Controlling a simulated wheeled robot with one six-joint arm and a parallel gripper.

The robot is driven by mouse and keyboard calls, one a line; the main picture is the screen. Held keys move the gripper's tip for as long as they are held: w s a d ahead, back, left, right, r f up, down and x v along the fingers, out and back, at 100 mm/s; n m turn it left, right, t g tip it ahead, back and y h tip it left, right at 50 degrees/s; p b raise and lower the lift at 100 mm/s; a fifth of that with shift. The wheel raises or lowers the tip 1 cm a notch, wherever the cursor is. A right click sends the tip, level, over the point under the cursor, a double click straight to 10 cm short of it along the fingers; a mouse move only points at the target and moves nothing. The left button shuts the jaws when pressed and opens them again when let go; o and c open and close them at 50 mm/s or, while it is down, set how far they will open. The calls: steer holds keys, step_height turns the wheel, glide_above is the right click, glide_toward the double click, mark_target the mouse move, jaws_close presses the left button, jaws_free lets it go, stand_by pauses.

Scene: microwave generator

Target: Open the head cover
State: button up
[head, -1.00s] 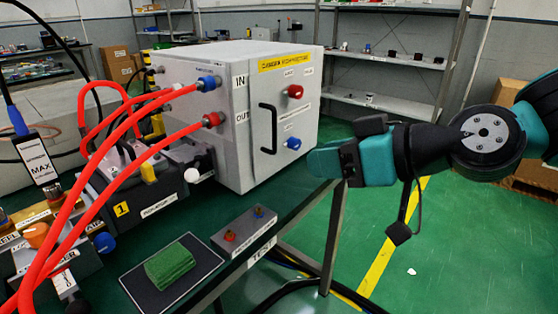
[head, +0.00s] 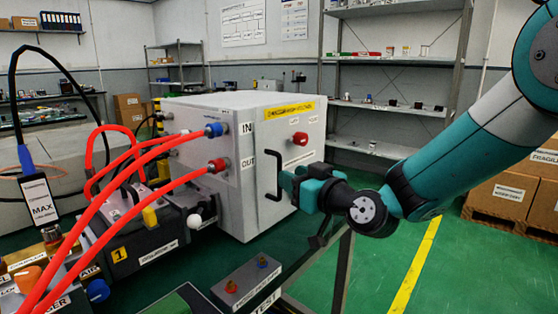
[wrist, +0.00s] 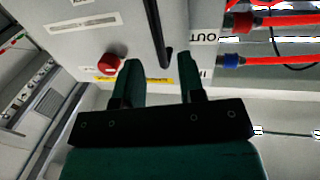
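The white box (head: 230,195) stands on the bench in the head view. Its front face, under a yellow label, carries a black bar handle (head: 276,178); which part is the head cover is not marked legibly. My gripper (head: 284,181) is at the handle's right side, close to the face. In the wrist view, the two green fingers of my gripper (wrist: 162,62) are apart. The handle (wrist: 158,32) shows in line with the gap between them. I cannot tell whether the fingers touch it. The front face looks closed.
A red knob (head: 300,138) sits on the face above my gripper; it also shows in the wrist view (wrist: 109,64). Red hoses (head: 140,150) run into the box's left side. A small grey box (head: 247,281) lies on the bench in front. Shelves (head: 395,110) stand behind.

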mark_target(280, 198)
steer(key=p+x, duration=0.1)
steer(key=x, duration=0.4)
steer(key=shift+w+a, duration=0.1)
jaws_close()
